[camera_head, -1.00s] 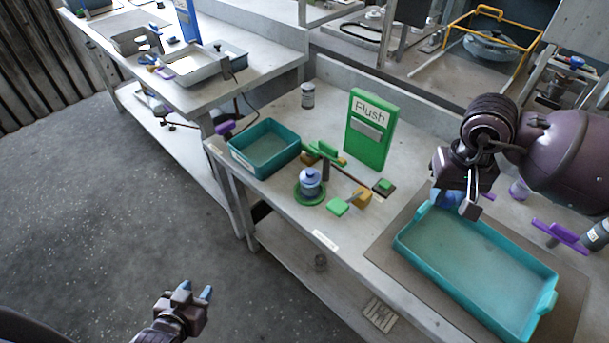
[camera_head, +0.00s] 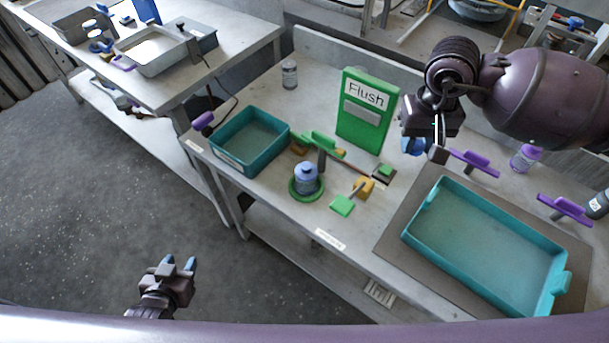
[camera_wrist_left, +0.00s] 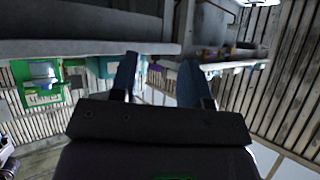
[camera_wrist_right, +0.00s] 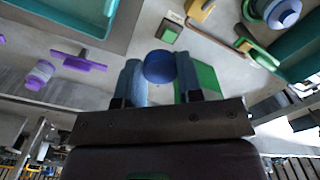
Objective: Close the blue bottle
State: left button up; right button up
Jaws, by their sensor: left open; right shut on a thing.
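The blue bottle (camera_head: 306,181) stands upright on a round green base (camera_head: 293,193) on the bench; it also shows at the upper right of the right wrist view (camera_wrist_right: 284,14). My right gripper (camera_head: 424,150) is shut on a round blue cap (camera_wrist_right: 160,67), held above the bench to the right of the green Flush board (camera_head: 364,112) and apart from the bottle. In the head view the cap is mostly hidden by the fingers. My left gripper (camera_head: 180,264) is open and empty, low over the floor in front of the bench.
A teal bin (camera_head: 233,158) stands left of the bottle. Green-handled parts (camera_head: 322,141) and a green block (camera_head: 342,205) sit close beside it. A large teal tray (camera_head: 411,243) and purple-handled valves (camera_head: 474,161) are at the right. A grey-labelled jar (camera_head: 289,75) stands behind.

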pick_arm(q)
jog(key=shift+o, duration=0.7)
jog(key=shift+s, duration=0.1)
jog(key=shift+o, duration=1.1)
jog(key=shift+d, duration=0.15)
jog(key=o, duration=0.5)
jog(key=w+d+n, duration=0.1)
jog(key=w+d+n+t+h, duration=0.1)
jog(key=d+n, duration=0.1)
jog(key=w+d+r+n+h, duration=0.1)
jog(key=d+n, duration=0.1)
jog(key=shift+w+d, duration=0.15)
jog(key=shift+d, duration=0.1)
jog(key=shift+c, duration=0.2)
jog(key=n+t+h+b, duration=0.2)
jog(key=n+t+h, duration=0.25)
jog(key=n, duration=2.25)
send_near(302, 184)
jog(key=shift+w+a+h, duration=0.2)
jog(key=shift+h, duration=0.15)
pick_arm(e)
jog(key=w+a+f+n, duration=0.1)
jog(key=a, duration=0.6)
jog(key=w+a+f+n, duration=0.1)
jog(key=a+n, duration=0.1)
jog(key=a, duration=0.5)
jog(key=w+a+f+n, duration=0.1)
jog(key=a, duration=0.5)
jog(key=shift+w+a+n, duration=0.2)
jog(key=shift+a+n, duration=0.2)
